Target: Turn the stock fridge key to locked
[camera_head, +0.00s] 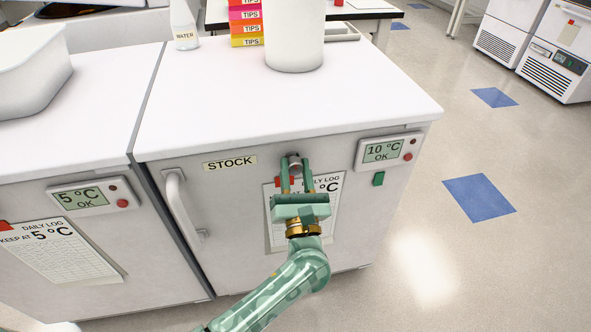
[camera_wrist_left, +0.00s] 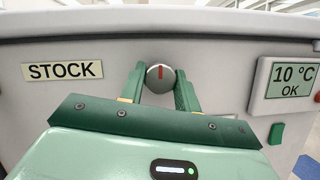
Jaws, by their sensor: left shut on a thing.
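The stock fridge (camera_head: 230,220) stands front and centre in the head view, under a white top, with a black-lettered STOCK label (camera_head: 229,163) at its upper front. Its key (camera_head: 293,161) is a small round grey knob to the right of the label. In the left wrist view the key (camera_wrist_left: 153,76) shows a red line, which stands about upright. My left gripper (camera_head: 295,170) is shut on the key, one green finger on each side of it. The fingers also show around the knob in the left wrist view (camera_wrist_left: 160,80). My right gripper is not in view.
A display reading 10 °C OK (camera_head: 385,151) and a green tab (camera_head: 379,179) are right of the key. A daily log sheet (camera_head: 275,240) hangs behind my gripper. The door handle (camera_head: 181,207) is at the left. A white cylinder (camera_head: 295,40) stands on top.

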